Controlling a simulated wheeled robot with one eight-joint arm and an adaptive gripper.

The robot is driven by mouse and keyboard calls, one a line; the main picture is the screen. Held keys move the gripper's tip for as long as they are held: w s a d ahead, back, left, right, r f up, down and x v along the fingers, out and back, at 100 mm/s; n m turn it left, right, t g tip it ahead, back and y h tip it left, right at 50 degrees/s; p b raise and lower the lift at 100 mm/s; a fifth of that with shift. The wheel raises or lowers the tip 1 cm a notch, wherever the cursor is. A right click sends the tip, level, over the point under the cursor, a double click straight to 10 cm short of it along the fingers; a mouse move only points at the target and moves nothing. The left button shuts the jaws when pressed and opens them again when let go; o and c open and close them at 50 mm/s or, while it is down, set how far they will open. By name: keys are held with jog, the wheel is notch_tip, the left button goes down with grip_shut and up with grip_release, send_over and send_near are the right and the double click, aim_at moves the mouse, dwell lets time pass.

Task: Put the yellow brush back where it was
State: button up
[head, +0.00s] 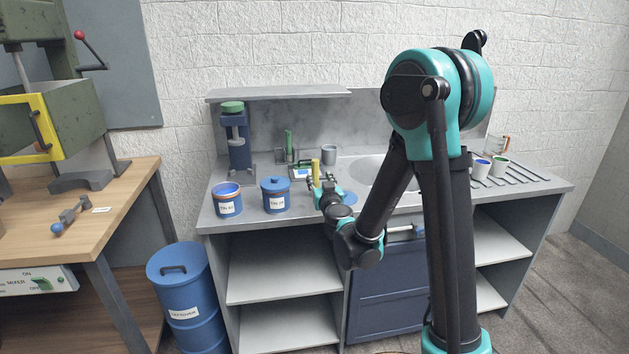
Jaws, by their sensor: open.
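A small upright yellow object (316,171), which looks like the yellow brush, shows on the grey counter near its middle. My gripper (324,184) is open, low over the counter at the brush. The fingertips are small and dark, so I cannot tell whether the brush stands between them or just behind them. The lower end of the brush is hidden by my gripper. A green upright item (288,142), perhaps another brush, stands behind and to the left near the back wall.
Two blue labelled pots, one open (227,199) and one lidded (276,196), stand left of my gripper. A grey cup (328,154) is behind it. The sink (372,172) and cups (481,168) lie to the right. A blue drum (187,300) stands on the floor.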

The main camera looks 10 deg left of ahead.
aim_at(317, 172)
jog(key=x, duration=0.4)
jog(key=shift+w, duration=0.3)
jog(key=shift+a+x, duration=0.15)
jog(key=shift+x, duration=1.2)
jog(key=shift+a+x, duration=0.1)
jog(key=shift+x, duration=1.2)
jog(key=shift+s+r, duration=0.1)
jog(key=shift+r, duration=0.1)
grip_shut()
